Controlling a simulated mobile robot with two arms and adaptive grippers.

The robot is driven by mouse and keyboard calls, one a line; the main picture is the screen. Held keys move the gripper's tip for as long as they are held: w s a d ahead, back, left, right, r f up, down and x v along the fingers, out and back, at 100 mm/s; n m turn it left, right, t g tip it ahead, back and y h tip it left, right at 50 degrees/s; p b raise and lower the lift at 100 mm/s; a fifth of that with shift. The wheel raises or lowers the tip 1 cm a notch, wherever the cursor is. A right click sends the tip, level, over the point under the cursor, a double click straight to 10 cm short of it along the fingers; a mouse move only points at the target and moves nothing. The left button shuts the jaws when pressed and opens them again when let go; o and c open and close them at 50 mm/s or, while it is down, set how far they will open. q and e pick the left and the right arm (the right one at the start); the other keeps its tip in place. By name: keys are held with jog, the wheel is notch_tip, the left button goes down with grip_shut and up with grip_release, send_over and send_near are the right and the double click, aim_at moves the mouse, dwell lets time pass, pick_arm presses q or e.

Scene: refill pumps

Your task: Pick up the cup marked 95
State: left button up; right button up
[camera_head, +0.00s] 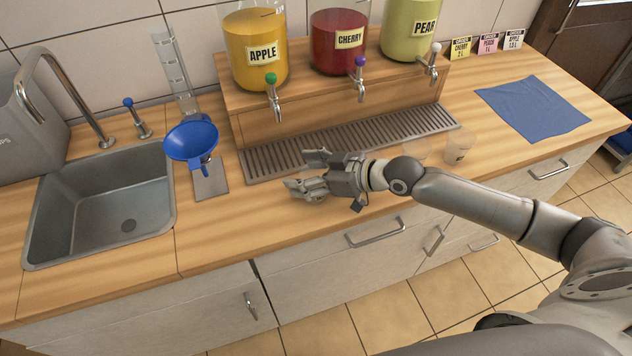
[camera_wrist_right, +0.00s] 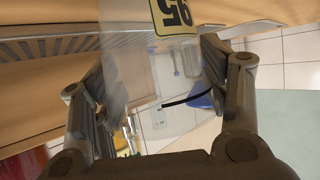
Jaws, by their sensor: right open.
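A clear cup with a yellow label reading 95 (camera_wrist_right: 175,17) shows close up in the right wrist view, upside down in that picture. It stands between the two fingers of my right gripper (camera_wrist_right: 155,65), which are spread on either side of it. I cannot tell whether either finger touches it. In the head view my right gripper (camera_head: 306,173) is low over the counter, in front of the drip grate, with its fingers pointing left. The cup between them cannot be clearly made out there. My left gripper is not in view.
Another clear labelled cup (camera_head: 459,148) stands behind my right forearm, with a faint clear one (camera_head: 416,149) beside it. The drip grate (camera_head: 290,152) lies under the apple, cherry and pear dispensers. A blue funnel (camera_head: 191,140), the sink (camera_head: 105,210) and a blue cloth (camera_head: 532,107) are farther off.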

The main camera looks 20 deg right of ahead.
jog(key=shift+w+a+f, duration=0.2)
jog(key=shift+w+a, duration=0.05)
jog(key=shift+a, duration=0.05)
jog(key=shift+c, duration=0.4)
jog(key=c, duration=0.4)
jog(key=shift+c, duration=0.2)
